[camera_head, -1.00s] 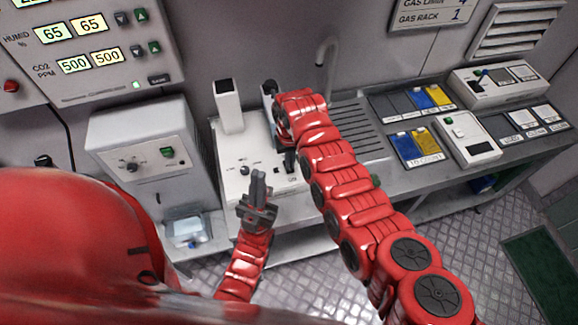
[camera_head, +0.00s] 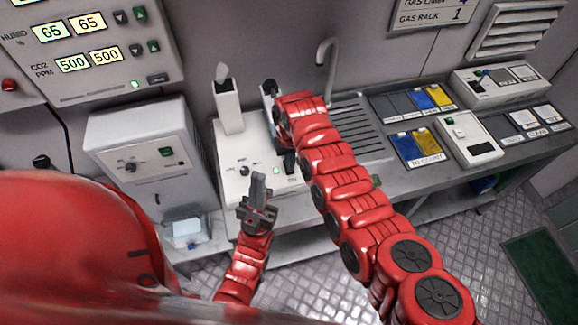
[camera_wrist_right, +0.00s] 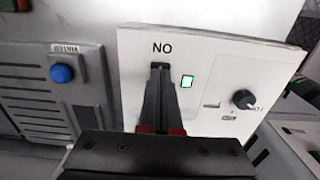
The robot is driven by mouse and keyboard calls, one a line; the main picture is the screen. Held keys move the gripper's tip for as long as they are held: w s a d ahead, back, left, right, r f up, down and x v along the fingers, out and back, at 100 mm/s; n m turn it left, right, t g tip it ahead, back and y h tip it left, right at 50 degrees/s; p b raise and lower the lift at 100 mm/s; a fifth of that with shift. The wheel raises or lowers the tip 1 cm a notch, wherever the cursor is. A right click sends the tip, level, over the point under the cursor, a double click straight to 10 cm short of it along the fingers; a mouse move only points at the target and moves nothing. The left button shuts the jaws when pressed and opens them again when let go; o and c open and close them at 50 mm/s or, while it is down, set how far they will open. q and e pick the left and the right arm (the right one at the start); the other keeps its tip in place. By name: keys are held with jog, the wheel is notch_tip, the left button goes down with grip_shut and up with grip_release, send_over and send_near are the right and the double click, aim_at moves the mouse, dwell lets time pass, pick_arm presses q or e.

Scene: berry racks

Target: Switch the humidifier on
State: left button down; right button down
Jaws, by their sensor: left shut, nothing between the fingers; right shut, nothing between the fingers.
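The humidifier (camera_head: 229,152) is a white box with an upright square chimney (camera_head: 229,110) on the bench. A pale wisp shows at the chimney's mouth. A small green lamp (camera_head: 276,170) is lit on its top, and it also shows in the right wrist view (camera_wrist_right: 187,81), beside a dark switch slot (camera_wrist_right: 160,66) marked ON, upside down. My right gripper (camera_wrist_right: 159,82) is shut and empty, with its fingertips at that slot; they hide most of the switch. My left gripper (camera_head: 258,185) is shut and empty, in front of the humidifier's front edge.
A black knob (camera_head: 244,171) is on the humidifier's top. A white cabinet unit (camera_head: 150,155) stands to the left. A curved tap (camera_head: 325,60) and drain grille (camera_head: 355,125) lie to the right, with a blue WATER button (camera_wrist_right: 62,73). Coloured cards and devices fill the right bench.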

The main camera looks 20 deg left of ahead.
jog(key=shift+r+p, duration=0.85)
jog(key=shift+r, duration=0.95)
notch_tip(320, 180, up, 3)
jog(key=shift+r+p, duration=0.1)
jog(key=shift+p, duration=0.35)
